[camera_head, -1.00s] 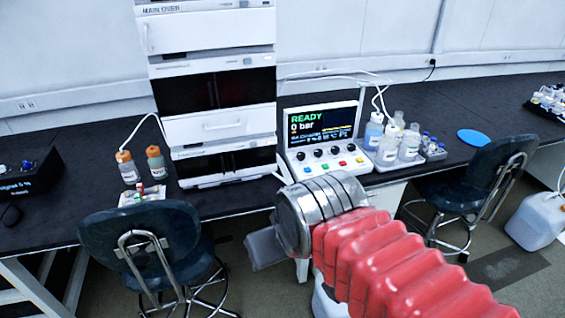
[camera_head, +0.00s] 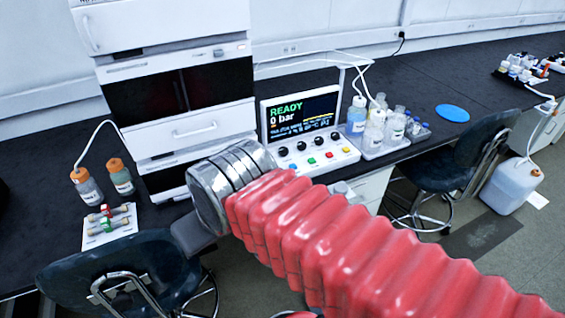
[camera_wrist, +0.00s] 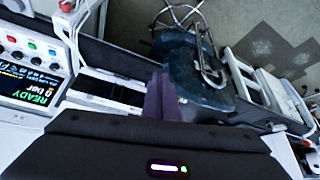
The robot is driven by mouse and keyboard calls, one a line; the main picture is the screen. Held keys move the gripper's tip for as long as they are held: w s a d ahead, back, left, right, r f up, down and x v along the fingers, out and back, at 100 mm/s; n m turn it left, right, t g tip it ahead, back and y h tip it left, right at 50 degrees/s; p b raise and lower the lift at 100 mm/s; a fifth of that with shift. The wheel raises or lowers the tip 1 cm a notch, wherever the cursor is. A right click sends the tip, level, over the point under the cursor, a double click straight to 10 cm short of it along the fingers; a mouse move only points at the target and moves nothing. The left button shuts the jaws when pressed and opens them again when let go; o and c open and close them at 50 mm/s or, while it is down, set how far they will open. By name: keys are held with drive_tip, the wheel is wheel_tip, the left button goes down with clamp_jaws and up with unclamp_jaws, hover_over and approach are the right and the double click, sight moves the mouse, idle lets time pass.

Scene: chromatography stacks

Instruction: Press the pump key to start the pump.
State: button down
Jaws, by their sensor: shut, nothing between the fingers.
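The pump's control panel (camera_head: 300,162) stands on the black bench below a lit screen (camera_head: 300,115) reading "READY" and "0 bar". It carries a row of black knobs and, in front of them, small coloured keys (camera_head: 312,160). I cannot read which is the pump key.
A tray of bottles (camera_head: 372,148) is right of the panel. A tall white instrument stack (camera_head: 180,90) stands left, with orange-capped bottles (camera_head: 88,187) beside it. Chairs stand at left (camera_head: 120,268) and right (camera_head: 462,165). A blue disc (camera_head: 452,113) lies on clearer bench.

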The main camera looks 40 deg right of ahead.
drive_tip(key=shift+w, duration=0.15)
drive_tip(key=w+d+m+y, duration=0.1)
drive_tip(key=w+d+m, duration=0.1)
drive_tip(key=w+m, duration=0.25)
drive_tip(key=w+d+m+y, duration=0.1)
drive_tip(key=w+d+m, duration=0.2)
drive_tip(key=w, duration=0.3)
drive_tip(key=m+t+h, duration=0.3)
drive_tip(key=m+t, duration=0.1)
drive_tip(key=m, duration=1.7)
hover_over(295, 167)
wheel_tip(295, 167, down, 14)
drive_tip(key=shift+s, duration=0.2)
drive_tip(key=shift+f, duration=4.3)
